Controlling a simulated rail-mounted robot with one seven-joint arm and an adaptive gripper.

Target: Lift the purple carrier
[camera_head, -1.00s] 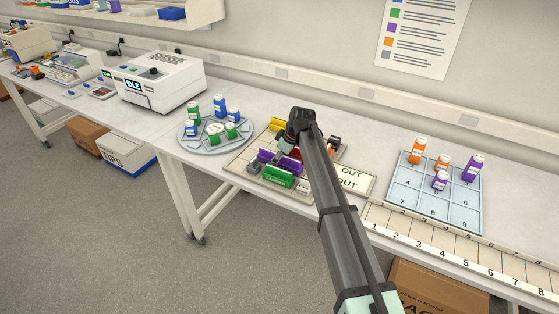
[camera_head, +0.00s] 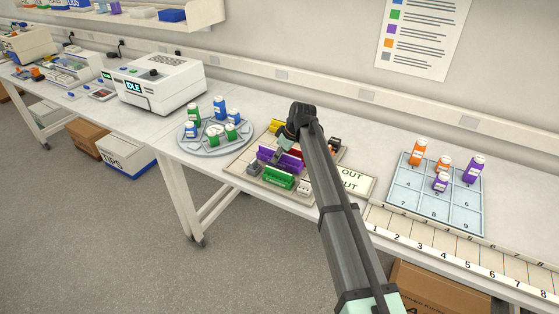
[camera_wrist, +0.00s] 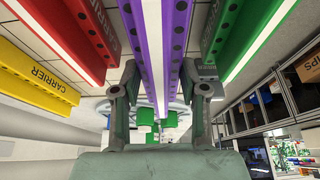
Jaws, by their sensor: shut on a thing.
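The purple carrier (camera_head: 267,155) is a long bar among the coloured carriers on the beige tray in the head view. In the wrist view the purple carrier (camera_wrist: 178,38) runs up the middle of the picture, between the two fingers. My gripper (camera_head: 283,149) is over the tray, and it also shows in the wrist view (camera_wrist: 160,92). It is shut on the purple carrier, one finger on each side. My arm hides part of the tray. How far the carrier is above the tray is hard to tell.
The green carrier (camera_head: 278,178) is close in front; red (camera_wrist: 62,30) and yellow (camera_wrist: 30,78) carriers are on the other side. A round rack (camera_head: 187,142) with bottles stands left, a blue numbered tray (camera_head: 398,190) right. An OUT sign (camera_head: 362,184) lies beside the carrier tray.

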